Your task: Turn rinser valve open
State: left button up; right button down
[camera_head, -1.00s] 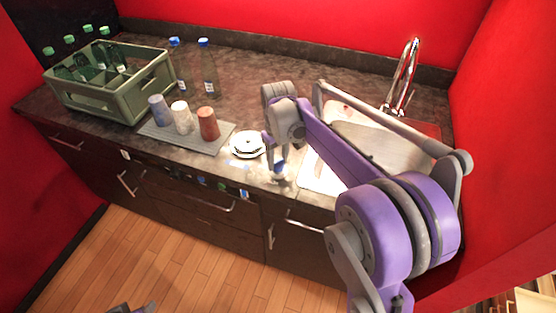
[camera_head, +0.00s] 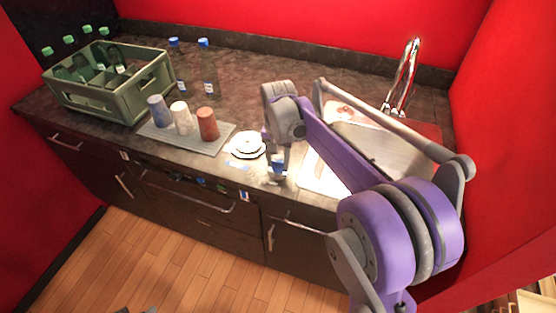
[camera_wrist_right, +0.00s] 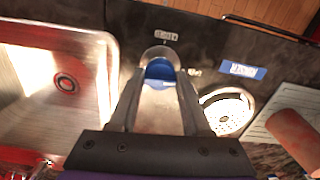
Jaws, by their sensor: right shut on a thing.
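The rinser valve (camera_wrist_right: 159,70) is a small knob with a blue top on the counter's front edge, between the rinser and the sink. In the head view its blue part (camera_head: 277,172) shows low between my fingers. My right gripper (camera_wrist_right: 160,82) is shut on the knob from above, one finger on each side. In the head view the right gripper (camera_head: 279,159) hides most of the knob. The rinser (camera_head: 247,145) is a white round disc left of it. It shows right of the fingers in the wrist view (camera_wrist_right: 228,108). Only a dark grey tip, perhaps my left gripper, shows at the head view's bottom edge.
A sink (camera_head: 375,146) with a chrome tap (camera_head: 403,78) is to the right. A grey mat (camera_head: 187,137) with three cups is left of the rinser. A green crate (camera_head: 108,95) of bottles and two blue-capped bottles stand farther back. A blue label (camera_wrist_right: 242,70) lies beside the valve.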

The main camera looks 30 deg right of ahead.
aim_at(278, 161)
jog(key=shift+m, duration=0.7)
jog(key=shift+c, duration=1.8)
grip_release()
notch_tip(278, 161, up, 11)
jog(key=shift+p, duration=0.3)
jog(key=shift+f, duration=0.1)
jog(key=s+a+f+n+t, duration=0.1)
jog(key=s+a+f+n, duration=0.2)
jog(key=s, duration=0.4)
jog(key=s+a+f+n+t, duration=0.2)
jog(key=s+a+f+n, duration=0.1)
jog(key=s+f, duration=0.3)
jog(key=s+a+f+n+t, duration=0.2)
jog(key=s+a+f+n, duration=0.2)
jog(key=s, duration=0.3)
jog(key=shift+s+a+f, duration=0.25)
jog(key=shift+s+f, duration=0.1)
jog(key=shift+s, duration=0.05)
